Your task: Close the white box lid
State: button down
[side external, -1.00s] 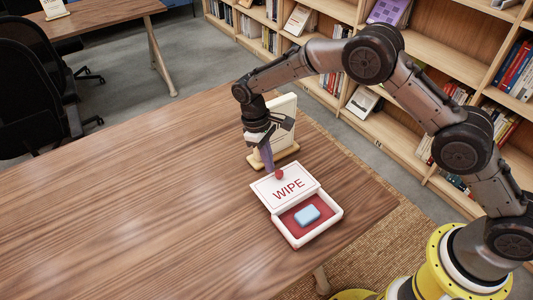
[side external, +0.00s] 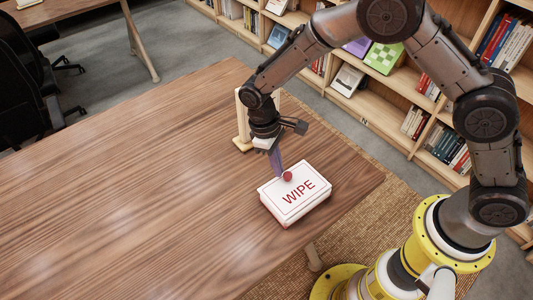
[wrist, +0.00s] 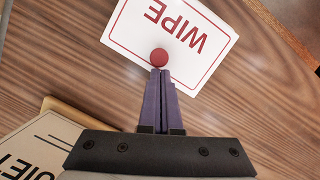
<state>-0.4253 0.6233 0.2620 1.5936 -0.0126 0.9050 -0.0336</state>
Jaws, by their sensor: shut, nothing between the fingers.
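The white box (side external: 298,211) stands on the wooden table near its right end. Its lid (side external: 310,191), marked WIPE in red, lies flat over the box, and the inside is hidden. A round red knob (side external: 287,176) sits near the lid's edge on my gripper's side. My gripper (side external: 276,170) is shut and empty, its purple fingertips right at the knob. In the wrist view, the closed fingers (wrist: 158,90) reach to the red knob (wrist: 159,57) on the lid (wrist: 172,30). Whether the tips touch the knob I cannot tell.
A cream sign on a wooden stand (side external: 243,120) is behind my gripper; its printed face (wrist: 35,150) shows at lower left in the wrist view. The table (side external: 130,190) is clear to the left. Bookshelves (side external: 400,100) stand beyond the table.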

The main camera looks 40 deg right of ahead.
jog(key=shift+s, duration=0.45)
